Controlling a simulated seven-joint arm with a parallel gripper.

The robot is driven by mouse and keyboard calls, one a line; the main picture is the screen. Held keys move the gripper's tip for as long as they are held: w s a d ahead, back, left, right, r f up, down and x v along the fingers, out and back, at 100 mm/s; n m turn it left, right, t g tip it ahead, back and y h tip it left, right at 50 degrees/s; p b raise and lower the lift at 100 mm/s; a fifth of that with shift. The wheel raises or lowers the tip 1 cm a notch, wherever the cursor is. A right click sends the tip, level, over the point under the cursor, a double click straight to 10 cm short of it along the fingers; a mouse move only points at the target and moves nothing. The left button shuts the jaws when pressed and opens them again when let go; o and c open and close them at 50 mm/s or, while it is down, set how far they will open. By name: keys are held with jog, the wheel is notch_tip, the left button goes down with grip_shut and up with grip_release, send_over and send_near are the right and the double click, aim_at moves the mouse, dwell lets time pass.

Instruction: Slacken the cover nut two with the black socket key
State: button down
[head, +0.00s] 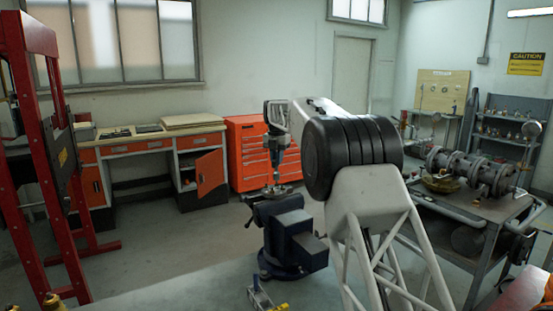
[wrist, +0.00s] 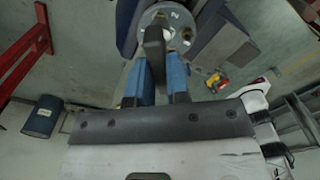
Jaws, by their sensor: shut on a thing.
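My gripper (wrist: 160,84), with two blue fingers, is shut on the black socket key (wrist: 154,48). In the head view my gripper (head: 277,146) points down over the valve cover (head: 274,190), with the key below it. In the wrist view the round grey cover (wrist: 180,24) carries a number 2 and several nuts around its rim. The key stands over the near part of the cover and hides some of it. I cannot tell whether its lower end sits on a nut, nor exactly which nut is cover nut two.
The valve sits at a dark blue vise (head: 290,240). A red press frame (head: 45,150) stands at the left, an orange tool cabinet (head: 245,150) behind. A grey cart with pipework (head: 470,172) is at the right. Small yellow things (head: 262,299) lie in front of the vise.

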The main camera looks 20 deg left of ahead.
jog(key=m, duration=0.4)
jog(key=shift+m, duration=1.7)
jog(key=shift+m, duration=1.1)
jog(key=shift+f, duration=1.25)
dwell(2.1)
jog(key=shift+n, duration=2)
